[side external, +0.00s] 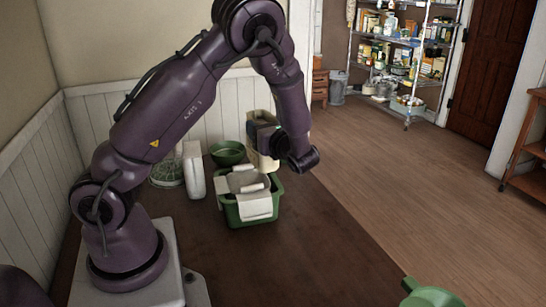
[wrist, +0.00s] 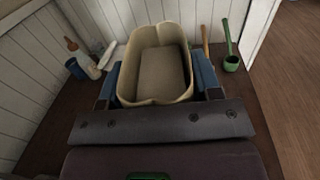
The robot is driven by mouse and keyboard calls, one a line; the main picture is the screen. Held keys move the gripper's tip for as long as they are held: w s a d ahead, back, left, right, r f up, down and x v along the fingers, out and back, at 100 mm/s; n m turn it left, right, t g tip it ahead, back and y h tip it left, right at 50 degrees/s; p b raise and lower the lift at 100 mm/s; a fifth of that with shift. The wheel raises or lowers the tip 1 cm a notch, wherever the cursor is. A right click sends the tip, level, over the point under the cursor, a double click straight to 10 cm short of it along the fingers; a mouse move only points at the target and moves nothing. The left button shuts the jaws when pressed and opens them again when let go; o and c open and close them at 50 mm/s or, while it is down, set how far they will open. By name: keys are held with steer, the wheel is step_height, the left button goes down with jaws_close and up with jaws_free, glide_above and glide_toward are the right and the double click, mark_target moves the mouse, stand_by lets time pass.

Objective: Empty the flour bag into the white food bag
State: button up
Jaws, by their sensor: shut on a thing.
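The flour bag (side external: 264,162) is a cream, open-topped bag held near the far side of the green tub (side external: 247,214), about above its rim. My gripper (side external: 264,138) is shut on it, with a blue finger on each side in the wrist view (wrist: 157,82). There I look into the open mouth of the flour bag (wrist: 124,88); its inside is beige, and I cannot tell how much flour it holds. The white food bag (side external: 257,205) sits open in the green tub, with pale flaps folded over the rim. Its inside is mostly hidden.
A white carton (side external: 194,172), a green bowl (side external: 228,153) and a wire basket (side external: 166,172) stand left of the tub near the wall. The wrist view shows a bottle (wrist: 75,48), a blue cup (wrist: 75,68) and a green ladle (wrist: 230,62).

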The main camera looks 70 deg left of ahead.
steer(key=shift+n+t, duration=0.7)
steer(key=shift+t, duration=0.2)
steer(key=w+a, duration=0.1)
steer(key=a, duration=0.1)
steer(key=w+a, duration=0.2)
steer(key=shift+w+f, duration=0.2)
steer(key=shift+w, duration=0.05)
step_height(320, 180, down, 5)
steer(key=n, duration=0.2)
steer(key=shift+r+n, duration=0.2)
steer(key=shift+n, duration=0.2)
step_height(320, 180, down, 2)
steer(key=n, duration=0.3)
steer(key=shift+s+f, duration=0.1)
